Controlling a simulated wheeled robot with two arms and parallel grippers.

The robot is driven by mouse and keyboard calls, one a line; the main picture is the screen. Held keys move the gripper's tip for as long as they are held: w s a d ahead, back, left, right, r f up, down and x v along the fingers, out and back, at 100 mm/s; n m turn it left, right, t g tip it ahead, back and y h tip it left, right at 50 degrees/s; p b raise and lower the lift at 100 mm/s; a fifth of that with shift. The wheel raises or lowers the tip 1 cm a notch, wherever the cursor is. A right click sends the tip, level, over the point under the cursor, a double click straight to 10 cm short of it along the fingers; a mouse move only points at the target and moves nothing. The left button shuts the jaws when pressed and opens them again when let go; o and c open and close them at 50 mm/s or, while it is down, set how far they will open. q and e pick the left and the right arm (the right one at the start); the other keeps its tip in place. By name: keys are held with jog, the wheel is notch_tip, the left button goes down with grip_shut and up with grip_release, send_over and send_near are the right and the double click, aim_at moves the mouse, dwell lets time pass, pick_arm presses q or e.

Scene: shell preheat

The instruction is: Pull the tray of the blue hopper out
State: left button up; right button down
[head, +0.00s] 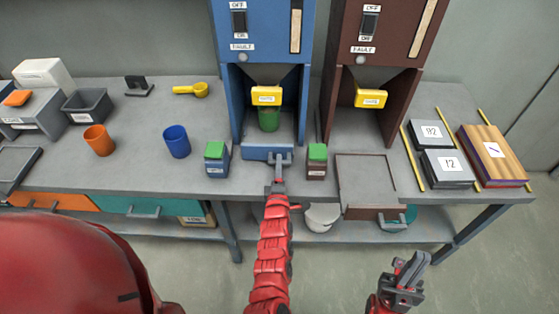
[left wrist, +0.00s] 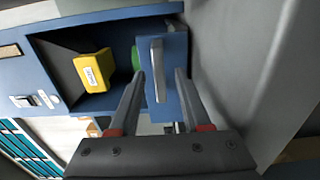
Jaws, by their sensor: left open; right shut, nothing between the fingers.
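The blue hopper (head: 228,100) stands at the back of the bench, with a yellow spout piece (head: 266,96) above a green cup (head: 268,120). Its tray (head: 257,153) has a blue front and a grey handle, low at the hopper's base; the tray front also shows in the left wrist view (left wrist: 176,75), with the handle (left wrist: 157,70) on it. My left gripper (head: 280,164) is open at the handle, and in the wrist view its fingertips lie on either side of the handle bar. Contact cannot be told. My right gripper (head: 414,264) is shut and empty, in front of the bench.
The brown hopper (head: 330,100) stands to the right, with its grey tray (head: 365,175) extending forward. Small blue (head: 216,164) and brown (head: 316,168) boxes with green tops flank my left gripper. A blue cup (head: 176,141) and orange cup (head: 99,140) stand left.

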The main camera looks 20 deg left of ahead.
pick_arm(q)
jog(key=shift+x, duration=1)
grip_shut()
jog(key=shift+d, duration=0.1)
dwell(0.7)
